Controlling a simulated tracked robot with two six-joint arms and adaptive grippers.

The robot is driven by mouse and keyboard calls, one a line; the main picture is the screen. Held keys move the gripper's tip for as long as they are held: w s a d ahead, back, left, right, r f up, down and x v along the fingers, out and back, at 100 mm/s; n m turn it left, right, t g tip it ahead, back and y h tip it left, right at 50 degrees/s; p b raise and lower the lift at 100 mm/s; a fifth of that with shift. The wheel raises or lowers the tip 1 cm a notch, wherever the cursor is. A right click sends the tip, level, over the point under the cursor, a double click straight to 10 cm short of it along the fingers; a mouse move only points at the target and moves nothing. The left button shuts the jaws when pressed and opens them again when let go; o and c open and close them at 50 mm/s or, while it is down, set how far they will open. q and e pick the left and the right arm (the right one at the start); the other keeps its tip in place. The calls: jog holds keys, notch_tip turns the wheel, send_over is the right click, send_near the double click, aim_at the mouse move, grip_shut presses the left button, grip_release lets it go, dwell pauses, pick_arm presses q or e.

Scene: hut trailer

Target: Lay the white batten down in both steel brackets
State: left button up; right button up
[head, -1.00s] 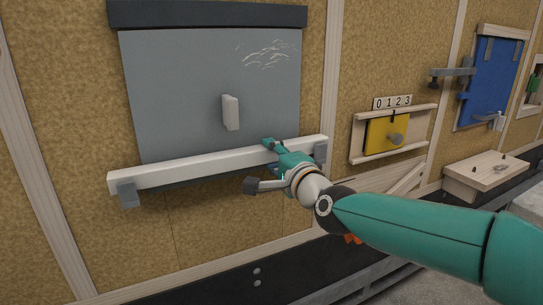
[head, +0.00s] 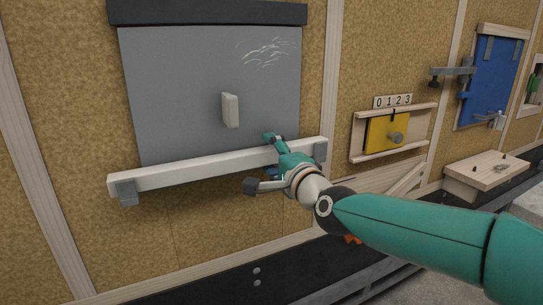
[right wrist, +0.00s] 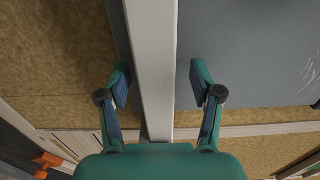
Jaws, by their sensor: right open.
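The white batten (head: 200,170) lies along the lower edge of the grey panel, rising slightly to the right in the head view. Its left end is at the left steel bracket (head: 127,194) and its right end at the right steel bracket (head: 320,151). My right gripper (head: 260,162) is open around the batten near the right bracket. In the right wrist view the batten (right wrist: 153,60) runs between the parted fingers (right wrist: 160,84), with gaps on both sides. My left gripper is out of view.
The grey panel (head: 190,90) with a pale handle (head: 230,110) is behind the batten. To the right are a yellow panel (head: 384,132) in a wooden frame, a blue panel (head: 490,80) and a wooden box (head: 488,172). The wall left of the batten is clear.

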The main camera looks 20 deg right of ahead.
jog(key=o, duration=0.6)
jog(key=shift+c, duration=0.2)
jog(key=shift+s, duration=0.15)
jog(key=shift+s+f+b, duration=0.2)
jog(key=shift+s+b, duration=0.5)
jog(key=shift+s, duration=0.55)
jog(key=shift+s, duration=0.25)
jog(key=shift+s+d, duration=0.1)
jog(key=shift+s, duration=1.2)
jog(key=s, duration=0.6)
